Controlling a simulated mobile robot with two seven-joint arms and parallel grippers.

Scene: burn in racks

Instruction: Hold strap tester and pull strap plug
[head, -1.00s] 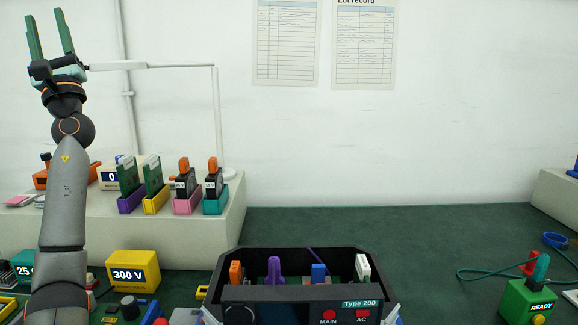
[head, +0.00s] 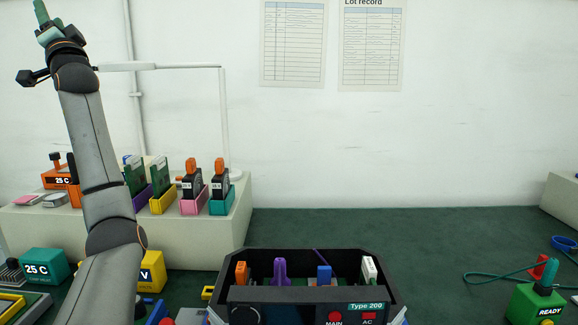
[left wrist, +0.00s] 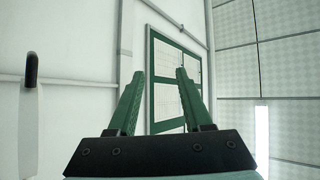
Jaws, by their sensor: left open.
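A green tester box (head: 535,303) labelled READY stands at the far right of the head view, cut off by the lower edge. A dark green upright plug or handle (head: 544,281) is on its top, with a red part (head: 547,269) behind it. A green cord (head: 500,277) lies on the bench near it, and a blue loop (head: 564,243) lies at the right edge. My left gripper (head: 41,12) is raised high at the upper left, far from the tester. Its two green fingers (left wrist: 160,76) are apart and empty in the left wrist view. My right gripper is not in view.
A black open case (head: 245,262) marked Type 200 holds several coloured plugs at bottom centre. A pale shelf (head: 235,225) at left carries coloured card holders and a white lamp-like post (head: 224,120). The green bench (head: 400,235) is clear between case and tester.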

